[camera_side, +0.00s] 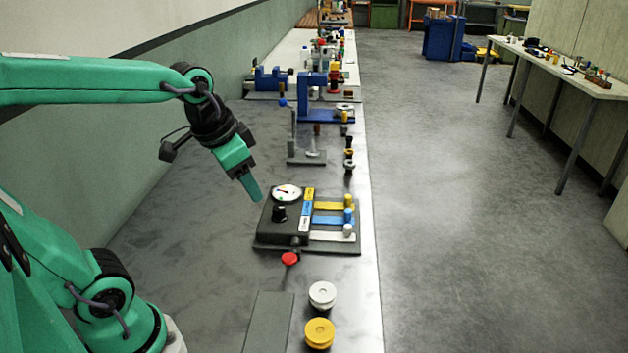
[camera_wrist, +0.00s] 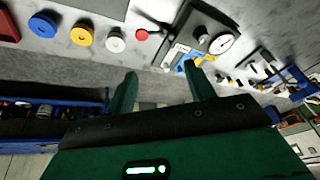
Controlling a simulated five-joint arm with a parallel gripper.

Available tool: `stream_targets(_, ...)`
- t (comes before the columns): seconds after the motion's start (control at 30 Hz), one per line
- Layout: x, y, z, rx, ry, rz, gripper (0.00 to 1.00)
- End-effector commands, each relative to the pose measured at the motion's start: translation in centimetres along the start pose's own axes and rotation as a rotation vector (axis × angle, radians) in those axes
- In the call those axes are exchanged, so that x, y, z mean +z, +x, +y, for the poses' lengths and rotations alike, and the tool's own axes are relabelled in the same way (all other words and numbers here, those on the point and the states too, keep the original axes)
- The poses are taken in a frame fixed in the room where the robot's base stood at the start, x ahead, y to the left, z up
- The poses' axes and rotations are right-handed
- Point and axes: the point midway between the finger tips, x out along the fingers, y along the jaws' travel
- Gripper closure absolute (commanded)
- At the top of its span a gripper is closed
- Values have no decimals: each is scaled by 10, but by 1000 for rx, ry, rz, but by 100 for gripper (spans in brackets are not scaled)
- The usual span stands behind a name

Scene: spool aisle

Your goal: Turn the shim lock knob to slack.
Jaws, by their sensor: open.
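A dark control box (camera_side: 294,238) sits on the bench in the middle of the side view. On its top are a black knob (camera_side: 279,213) and a round white dial (camera_side: 287,192) with a pointer. The black knob looks like the shim lock knob, but I cannot read its lettering or setting. A red knob (camera_side: 289,258) sits at the box's near edge. My gripper (camera_side: 254,194) hangs above and left of the box, apart from it. In the wrist view, my gripper (camera_wrist: 160,75) has its fingers spread and empty, with the box (camera_wrist: 218,18) beyond them.
Yellow, blue and white strips with pegs (camera_side: 347,216) lie right of the knob. A white spool (camera_side: 322,294) and a yellow spool (camera_side: 319,332) stand nearer. A blue fixture (camera_side: 312,98) stands farther back. The bench left of the box is clear.

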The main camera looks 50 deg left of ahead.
Motion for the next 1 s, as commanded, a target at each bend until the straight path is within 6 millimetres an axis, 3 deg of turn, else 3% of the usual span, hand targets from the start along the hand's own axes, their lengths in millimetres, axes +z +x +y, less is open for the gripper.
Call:
stream_targets(0.5,-56,60,-58,43,217,-184,46)
stream_targets(1.0,-76,141,-116,142,403,-315,46)
